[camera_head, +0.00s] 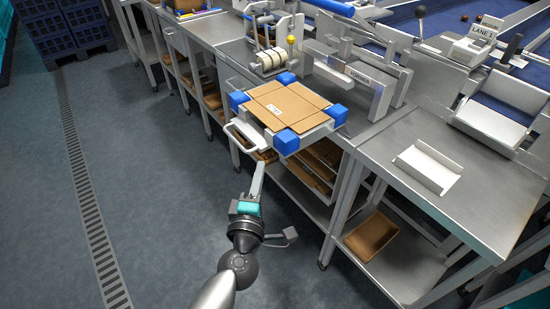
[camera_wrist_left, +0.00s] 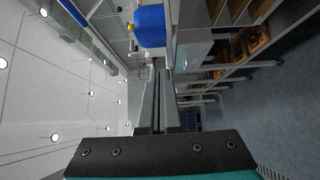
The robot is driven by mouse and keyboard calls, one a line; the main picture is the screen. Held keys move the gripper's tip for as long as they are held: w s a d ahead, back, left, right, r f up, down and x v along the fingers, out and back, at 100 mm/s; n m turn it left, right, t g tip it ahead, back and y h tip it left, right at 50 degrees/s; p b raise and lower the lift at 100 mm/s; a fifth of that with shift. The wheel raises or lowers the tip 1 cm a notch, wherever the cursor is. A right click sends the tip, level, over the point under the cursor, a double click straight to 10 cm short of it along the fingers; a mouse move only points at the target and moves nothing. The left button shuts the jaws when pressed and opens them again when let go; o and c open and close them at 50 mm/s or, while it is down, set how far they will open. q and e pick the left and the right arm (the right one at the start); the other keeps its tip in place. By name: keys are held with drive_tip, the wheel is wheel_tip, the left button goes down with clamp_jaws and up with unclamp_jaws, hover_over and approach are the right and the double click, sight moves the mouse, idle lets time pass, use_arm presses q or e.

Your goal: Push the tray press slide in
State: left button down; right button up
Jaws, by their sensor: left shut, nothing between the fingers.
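The tray press slide (camera_head: 325,131) sticks out over the front edge of the steel bench. It has blue corner blocks and carries a flat brown cardboard blank (camera_head: 290,106) with a white label. A pale loop handle (camera_head: 238,140) is on its front side. My left gripper (camera_head: 261,166) is shut and empty, with its fingertips just in front of the slide near the handle. I cannot tell whether they touch. In the left wrist view a blue corner block (camera_wrist_left: 150,26) shows past the shut fingers (camera_wrist_left: 160,90). My right gripper is out of view.
A press frame with a label plate (camera_head: 350,73) stands behind the slide. A steel table (camera_head: 470,195) with a white angled tray (camera_head: 427,168) is at the right. Lower shelves hold brown boxes (camera_head: 371,235). The floor (camera_head: 150,200) at the left is clear.

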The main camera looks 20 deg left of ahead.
sight(278, 147)
use_arm(q)
drive_tip(key=w, duration=0.1)
drive_tip(key=w+d, duration=0.1)
drive_tip(key=w, duration=0.2)
drive_tip(key=shift+w+d, duration=0.2)
drive_tip(key=shift+d, duration=0.1)
drive_tip(key=shift+w+d+b, duration=0.25)
drive_tip(key=shift+w+b, duration=0.1)
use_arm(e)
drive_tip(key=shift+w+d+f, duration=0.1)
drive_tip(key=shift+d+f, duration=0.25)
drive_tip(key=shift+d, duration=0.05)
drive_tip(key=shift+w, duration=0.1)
use_arm(q)
drive_tip(key=shift+w+d, duration=0.1)
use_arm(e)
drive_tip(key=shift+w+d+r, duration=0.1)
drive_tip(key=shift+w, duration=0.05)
